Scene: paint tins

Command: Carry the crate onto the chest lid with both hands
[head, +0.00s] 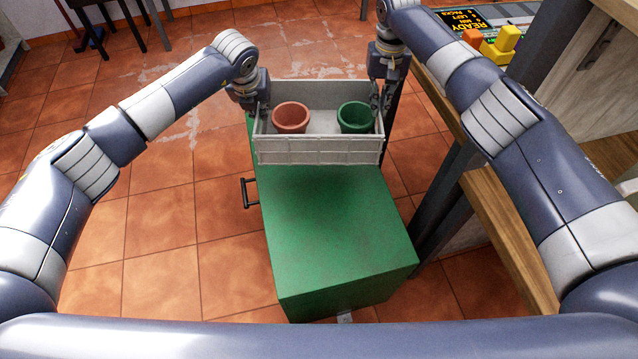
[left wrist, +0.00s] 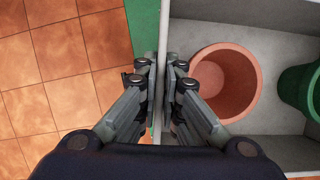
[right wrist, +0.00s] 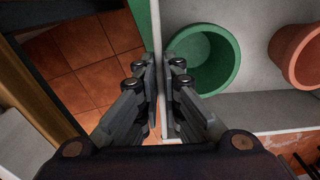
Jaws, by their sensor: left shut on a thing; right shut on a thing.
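A light grey crate (head: 318,151) is at the far end of the green chest lid (head: 330,225) in the head view. It holds a terracotta pot (head: 291,117) on the left and a green pot (head: 356,117) on the right. My left gripper (head: 262,108) is shut on the crate's left wall, which runs between its fingers in the left wrist view (left wrist: 160,85). My right gripper (head: 382,104) is shut on the crate's right wall, also between its fingers in the right wrist view (right wrist: 162,85). Whether the crate touches the lid, I cannot tell.
The near part of the lid is bare. A dark handle (head: 248,193) sticks out at the chest's left side. A wooden bench (head: 505,240) with a dark leg stands close on the right. Yellow and orange blocks (head: 500,45) lie at the back right. Tiled floor is open on the left.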

